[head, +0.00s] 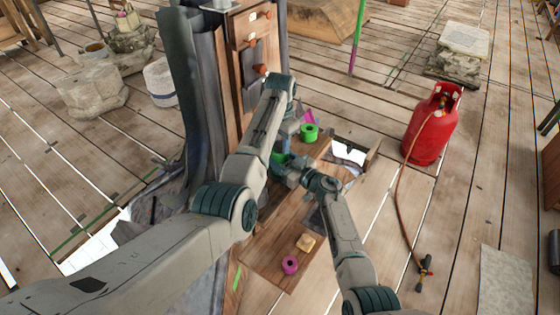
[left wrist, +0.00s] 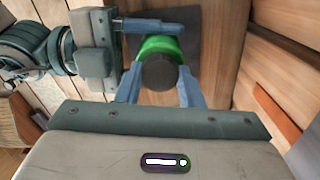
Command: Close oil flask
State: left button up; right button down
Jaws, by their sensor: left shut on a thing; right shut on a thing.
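The oil flask is a green body (left wrist: 160,48) with a dark round cap (left wrist: 159,72), seen from above in the left wrist view. My left gripper (left wrist: 158,88) has its blue fingers on either side of the cap, shut on it. My right gripper (left wrist: 148,26) comes in from the left of that view, with a finger across the far side of the green body, holding it. In the head view the flask (head: 278,158) is a small green patch, mostly hidden by my grippers. I cannot tell how far the cap is screwed on.
On the wooden bench (head: 262,248) lie a green roll (head: 309,132), a pink roll (head: 290,265) and a yellowish block (head: 306,243). A wooden cabinet (head: 240,30) stands behind. A red gas cylinder (head: 428,130) with a hose stands on the floor at right.

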pick_arm(q)
jog(key=m, duration=1)
jog(key=o, duration=1.1)
jog(key=shift+o, duration=0.2)
jog(key=shift+r, duration=0.1)
notch_tip(320, 180, up, 12)
pick_arm(e)
jog(key=c, duration=0.5)
grip_release()
